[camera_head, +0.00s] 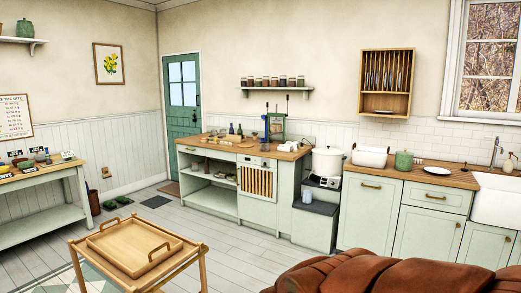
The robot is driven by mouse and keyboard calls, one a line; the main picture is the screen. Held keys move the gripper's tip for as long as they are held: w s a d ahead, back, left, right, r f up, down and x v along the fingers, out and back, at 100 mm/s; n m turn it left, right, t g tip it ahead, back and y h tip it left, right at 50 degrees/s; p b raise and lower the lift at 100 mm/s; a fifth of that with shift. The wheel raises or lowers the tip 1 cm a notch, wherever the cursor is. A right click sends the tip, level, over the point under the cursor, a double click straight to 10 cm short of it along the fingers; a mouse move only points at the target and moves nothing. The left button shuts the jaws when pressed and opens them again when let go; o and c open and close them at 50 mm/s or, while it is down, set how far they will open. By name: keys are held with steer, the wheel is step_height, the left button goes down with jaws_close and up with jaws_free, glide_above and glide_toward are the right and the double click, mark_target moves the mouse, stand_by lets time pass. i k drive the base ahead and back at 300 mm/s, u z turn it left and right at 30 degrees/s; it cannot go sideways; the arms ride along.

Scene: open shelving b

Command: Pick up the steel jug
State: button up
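I cannot make out the steel jug for certain. A small pale, greyish vessel (308,195) stands on the dark top of the low step unit (318,208), below the big white pot. It is too small to tell whether it is steel or a jug. Small dark bottles and other items stand on the wooden counter (220,148) in the middle, too small to name surely. My gripper is not in view.
A wooden trolley with a tray (134,247) stands at the front left. A brown leather seat (390,272) fills the bottom right. A green side table (45,212) stands at the left. A large white pot (327,161) sits beside the counter. Plank floor between is clear.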

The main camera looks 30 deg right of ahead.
mark_target(265, 145)
steer(key=z, duration=0.6)
steer(key=i, duration=1.4)
steer(key=z, duration=0.85)
steer(key=i, duration=1.75)
steer(key=u, duration=0.2)
steer(key=i, duration=1.8)
steer(key=u, duration=1.4)
steer(key=i, duration=1.5)
steer(key=u, duration=0.35)
